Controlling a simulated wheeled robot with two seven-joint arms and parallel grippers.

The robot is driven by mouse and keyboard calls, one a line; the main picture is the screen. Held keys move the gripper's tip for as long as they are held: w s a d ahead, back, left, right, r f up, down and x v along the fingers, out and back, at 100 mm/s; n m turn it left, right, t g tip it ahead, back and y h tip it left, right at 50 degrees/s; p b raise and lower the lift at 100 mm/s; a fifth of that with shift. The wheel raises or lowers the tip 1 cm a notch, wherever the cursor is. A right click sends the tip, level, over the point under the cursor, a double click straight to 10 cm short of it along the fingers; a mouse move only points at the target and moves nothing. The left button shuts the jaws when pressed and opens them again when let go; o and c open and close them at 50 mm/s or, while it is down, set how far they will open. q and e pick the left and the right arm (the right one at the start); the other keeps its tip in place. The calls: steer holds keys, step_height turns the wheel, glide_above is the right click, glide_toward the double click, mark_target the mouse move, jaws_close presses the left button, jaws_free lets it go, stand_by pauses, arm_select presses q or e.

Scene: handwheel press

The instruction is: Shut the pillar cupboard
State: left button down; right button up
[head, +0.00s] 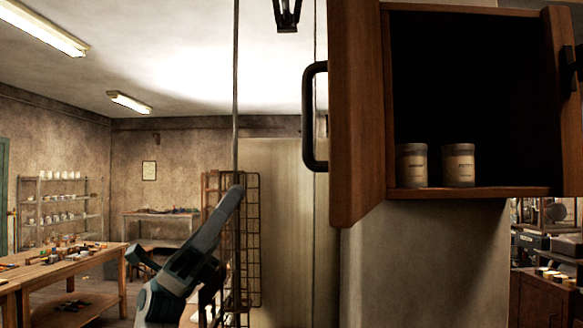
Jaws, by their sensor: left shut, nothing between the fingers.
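The pillar cupboard (470,192) is a brown wooden box at the upper right, high on a pale pillar. Its left door (357,120) stands open, swung out toward me from the left edge of the dark opening. A black bar handle (309,120) is on the door's free side. A wooden piece with black hardware (563,80) stands at the opening's right; I cannot tell if it is a second door. Two labelled jars (412,166) (458,166) stand inside. My left gripper (236,192) is shut and empty, below and left of the handle, apart from it. My right gripper is not in view.
The pillar (425,265) is below the cupboard. A wire rack (247,270) stands behind my left gripper. A wooden workbench (100,262) with small items and a shelf (60,215) are at the far left. A dark hanging object (287,14) is at the top.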

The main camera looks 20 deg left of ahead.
arm_select(q)
steer(key=s+d+r+m+t+y, duration=0.1)
steer(key=s+r+m+y, duration=0.2)
steer(key=s+m+y, duration=0.2)
steer(key=s+r+m+t+y, duration=0.1)
steer(key=s+r+m+y, duration=0.2)
steer(key=s+m+y, duration=0.2)
steer(key=s+m, duration=0.3)
steer(key=s, duration=0.3)
steer(key=shift+d, duration=0.4)
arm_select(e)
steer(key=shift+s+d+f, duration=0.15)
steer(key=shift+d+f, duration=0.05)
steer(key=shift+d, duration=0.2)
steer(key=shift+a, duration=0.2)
